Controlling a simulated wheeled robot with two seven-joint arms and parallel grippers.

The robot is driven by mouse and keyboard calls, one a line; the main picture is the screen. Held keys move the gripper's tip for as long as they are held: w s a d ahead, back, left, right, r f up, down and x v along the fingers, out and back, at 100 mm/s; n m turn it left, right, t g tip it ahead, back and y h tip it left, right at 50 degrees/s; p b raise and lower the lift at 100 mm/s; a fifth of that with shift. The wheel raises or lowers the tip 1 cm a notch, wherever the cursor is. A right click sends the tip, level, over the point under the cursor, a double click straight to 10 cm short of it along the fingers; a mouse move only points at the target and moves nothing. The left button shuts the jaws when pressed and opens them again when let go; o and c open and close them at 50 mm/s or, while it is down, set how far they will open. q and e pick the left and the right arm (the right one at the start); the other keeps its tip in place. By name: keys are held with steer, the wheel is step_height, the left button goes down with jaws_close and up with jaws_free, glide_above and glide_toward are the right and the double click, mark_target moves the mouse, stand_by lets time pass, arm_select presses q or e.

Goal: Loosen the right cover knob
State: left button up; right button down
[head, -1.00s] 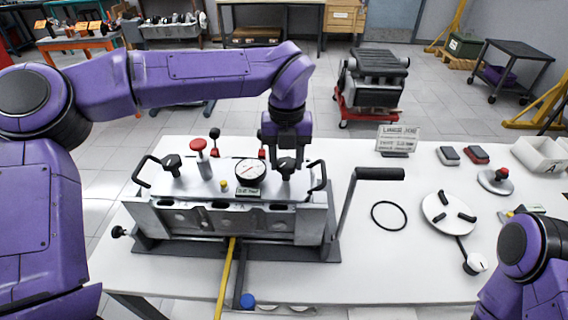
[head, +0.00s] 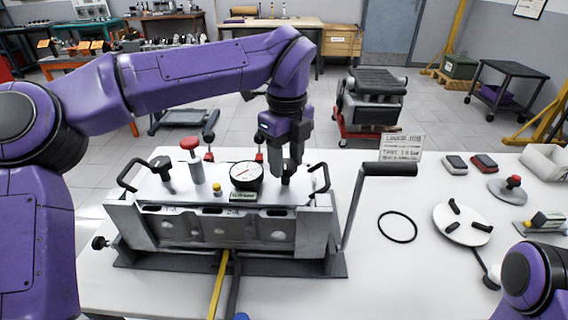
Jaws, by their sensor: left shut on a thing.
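The bench fixture (head: 215,232) stands on the white table with a flat cover plate (head: 222,197) on top. The right cover knob (head: 288,174) is black and sits on the plate's right part, right of the dial gauge (head: 246,176). My left gripper (head: 288,168) points down from above and is shut on this knob, hiding most of it. The left cover knob (head: 161,165) stands free at the plate's left end. My right gripper is out of view; only part of my right arm shows at the lower right.
A red-topped plunger (head: 191,150) and a yellow button (head: 217,190) stand left of the gauge. Black handles rise at both plate ends. A crank lever (head: 389,169) stands close on the right. A black ring (head: 398,227) and a white disc (head: 461,224) lie farther right.

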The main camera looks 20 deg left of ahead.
mark_target(287, 164)
arm_select(q)
steer(key=shift+d, duration=0.1)
stand_by(0.5)
steer(key=o, duration=1.1)
steer(key=shift+c, duration=0.2)
step_height(287, 164, up, 10)
steer(key=p, duration=0.1)
steer(key=shift+r, duration=0.25)
